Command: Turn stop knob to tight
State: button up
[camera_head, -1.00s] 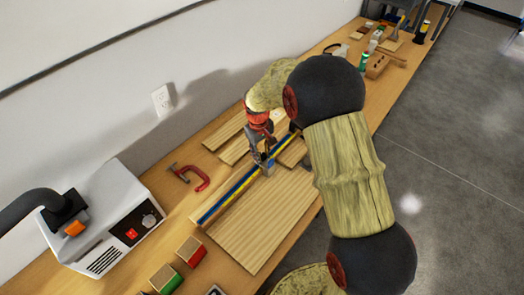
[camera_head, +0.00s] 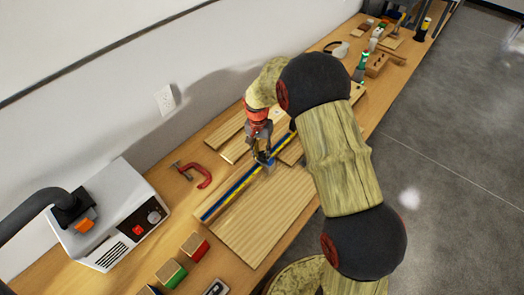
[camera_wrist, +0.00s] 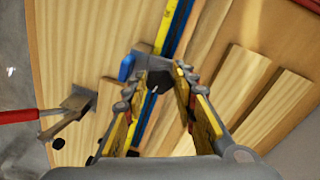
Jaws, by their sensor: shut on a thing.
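My gripper (camera_head: 264,159) points down at a long blue and yellow rail (camera_head: 226,197) on the workbench. In the wrist view, its fingertips (camera_wrist: 159,86) are closed around a small dark grey knob (camera_wrist: 154,79) with a pale mark. The knob sits at a grey stop block (camera_wrist: 152,63) on the rail (camera_wrist: 170,30). A blue piece (camera_wrist: 127,67) sticks out beside the block. The fingers hide much of the knob, and I cannot read how tight it is.
A wide board (camera_head: 262,230) lies beside the rail. A red clamp (camera_head: 203,178) lies on the bench, also behind the rail. A white machine with a hose (camera_head: 115,215) stands at left, with several coloured blocks (camera_head: 194,246) near it. A hammer-like tool (camera_wrist: 72,112) shows in the wrist view.

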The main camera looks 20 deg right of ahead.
jog(key=m+p, duration=0.1)
jog(key=m, duration=0.4)
jog(key=shift+w+m, duration=0.1)
jog(key=shift+m, duration=0.3)
jog(key=m+p, duration=0.1)
jog(key=m, duration=0.3)
jog(key=shift+y, duration=0.3)
jog(key=m+p, duration=0.1)
jog(key=m, duration=0.3)
jog(key=shift+w+d+m, duration=0.1)
jog(key=shift+m, duration=0.3)
jog(key=shift+m+y+p, duration=0.3)
jog(key=shift+m+p, duration=0.6)
jog(key=shift+m, duration=1.4)
jog(key=shift+w, duration=0.1)
jog(key=o, duration=1.2)
jog(key=shift+c, duration=0.2)
